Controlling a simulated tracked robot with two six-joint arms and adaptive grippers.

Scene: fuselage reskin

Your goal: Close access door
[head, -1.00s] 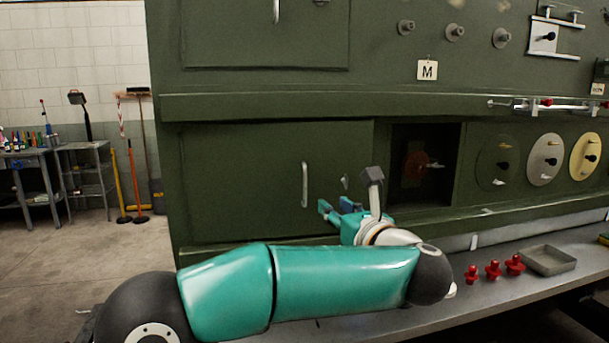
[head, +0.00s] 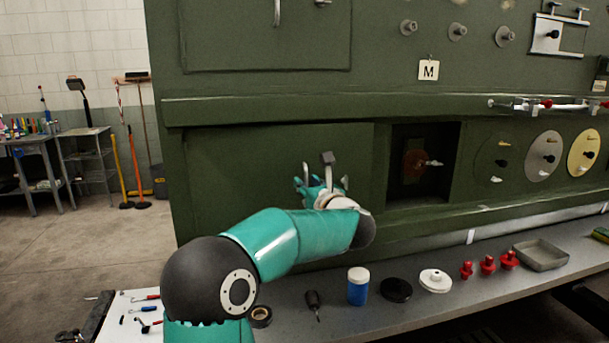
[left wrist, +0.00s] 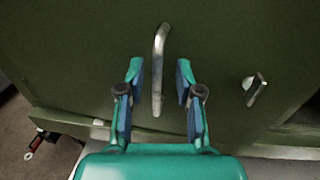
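The access door (head: 240,170) is a dark green panel low on the green fuselage wall, and it looks flush or nearly flush with the wall. Its silver vertical handle (head: 305,174) also shows in the left wrist view (left wrist: 159,70). My left gripper (head: 322,184) is in front of the handle. In the left wrist view its two fingers (left wrist: 158,82) are apart, one on each side of the handle, with gaps between. A small silver latch (left wrist: 256,88) sits right of the handle. My right gripper is not in view.
A square opening (head: 427,165) with a red-brown part lies right of the door. The bench (head: 400,315) below holds a blue jar (head: 358,286), discs, red knobs and a grey tray (head: 541,255).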

